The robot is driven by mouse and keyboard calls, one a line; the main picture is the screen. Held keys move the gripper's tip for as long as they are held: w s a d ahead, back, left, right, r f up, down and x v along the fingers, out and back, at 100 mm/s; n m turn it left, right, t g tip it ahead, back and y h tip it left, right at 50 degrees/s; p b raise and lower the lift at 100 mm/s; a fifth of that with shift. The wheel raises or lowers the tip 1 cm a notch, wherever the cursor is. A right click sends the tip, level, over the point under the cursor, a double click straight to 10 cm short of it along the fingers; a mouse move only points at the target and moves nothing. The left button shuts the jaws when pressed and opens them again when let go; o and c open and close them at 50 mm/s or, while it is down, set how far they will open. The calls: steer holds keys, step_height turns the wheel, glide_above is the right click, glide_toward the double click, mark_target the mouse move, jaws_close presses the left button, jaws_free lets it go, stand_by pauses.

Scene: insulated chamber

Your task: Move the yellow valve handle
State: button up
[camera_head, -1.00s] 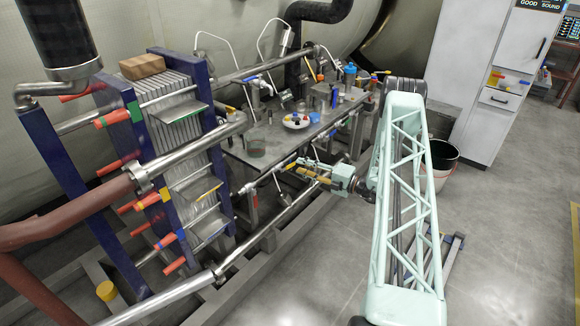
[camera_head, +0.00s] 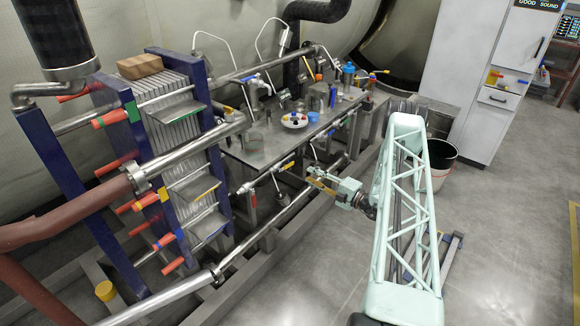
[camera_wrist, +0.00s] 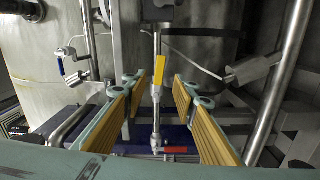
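The yellow valve handle (camera_wrist: 158,70) hangs along a thin vertical metal pipe in the wrist view. It appears between my two fingers, beyond their tips; I see no contact. In the head view a small yellow handle (camera_head: 288,166) shows below the front edge of the metal table, left of my gripper (camera_head: 322,183). My gripper is open in the wrist view (camera_wrist: 160,92), with ridged yellow-tan pads facing each other and nothing held between them.
A red handle (camera_wrist: 174,150) sits lower on the same pipe, and a blue-handled valve (camera_wrist: 62,66) is at left. A thick slanted pipe (camera_wrist: 278,85) stands at right. The metal table (camera_head: 240,150) holds several small items. Open floor (camera_head: 500,230) lies right of my arm.

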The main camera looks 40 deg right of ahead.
mark_target(290, 165)
steer(key=shift+w+a+b, duration=0.3)
steer(key=shift+w+a, duration=0.15)
steer(key=shift+w, duration=1.8)
steer(key=shift+w+a+b, duration=0.25)
steer(key=shift+w+a, duration=0.25)
steer(key=shift+w, duration=1.7)
steer(key=shift+w+a+b, duration=0.3)
steer(key=shift+w+a, duration=0.15)
steer(key=shift+w, duration=1.8)
steer(key=shift+c, duration=0.6)
jaws_close()
